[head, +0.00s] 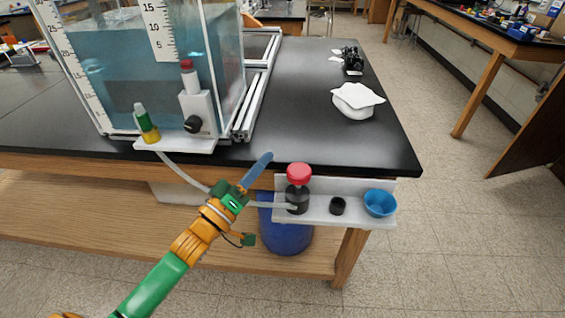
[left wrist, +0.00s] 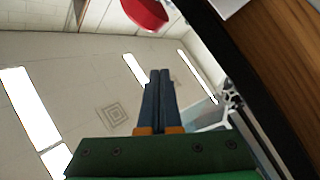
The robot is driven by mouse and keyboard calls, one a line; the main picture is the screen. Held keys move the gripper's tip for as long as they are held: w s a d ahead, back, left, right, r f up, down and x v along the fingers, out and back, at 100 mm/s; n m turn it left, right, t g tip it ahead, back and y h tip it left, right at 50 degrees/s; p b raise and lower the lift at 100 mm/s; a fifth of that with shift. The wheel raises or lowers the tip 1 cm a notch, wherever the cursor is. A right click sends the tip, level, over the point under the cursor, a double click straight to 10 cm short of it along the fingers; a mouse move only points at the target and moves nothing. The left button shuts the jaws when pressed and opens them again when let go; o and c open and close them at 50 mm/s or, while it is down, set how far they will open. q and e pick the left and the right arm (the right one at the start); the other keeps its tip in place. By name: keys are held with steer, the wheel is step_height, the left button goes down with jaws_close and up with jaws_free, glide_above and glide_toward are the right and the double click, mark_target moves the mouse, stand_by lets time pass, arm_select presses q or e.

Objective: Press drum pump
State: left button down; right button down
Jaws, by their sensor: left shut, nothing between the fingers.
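The drum pump (head: 298,196) has a red round top and a black body. It stands upright on a white shelf (head: 330,215) at the table's front edge, with a pale hose running from it to the left. A blue drum (head: 285,235) is below the shelf, partly hidden. My left gripper (head: 266,158) is shut and empty, just left of the pump's red top and apart from it. In the left wrist view, its blue fingers (left wrist: 159,75) are together and part of the red top (left wrist: 146,12) shows at the upper edge. My right gripper is not in view.
A black cap (head: 337,206) and a blue bowl (head: 380,203) sit on the shelf right of the pump. A large water tank (head: 150,60) stands on the black table (head: 300,100) at the left. A white bowl with a cloth (head: 355,100) is at the right.

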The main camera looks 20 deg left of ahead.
mark_target(299, 174)
arm_select(q)
steer(key=w+d, duration=0.1)
steer(key=d+f, duration=0.1)
steer(key=w+d+f, duration=0.1)
steer(key=shift+w+d, duration=0.3)
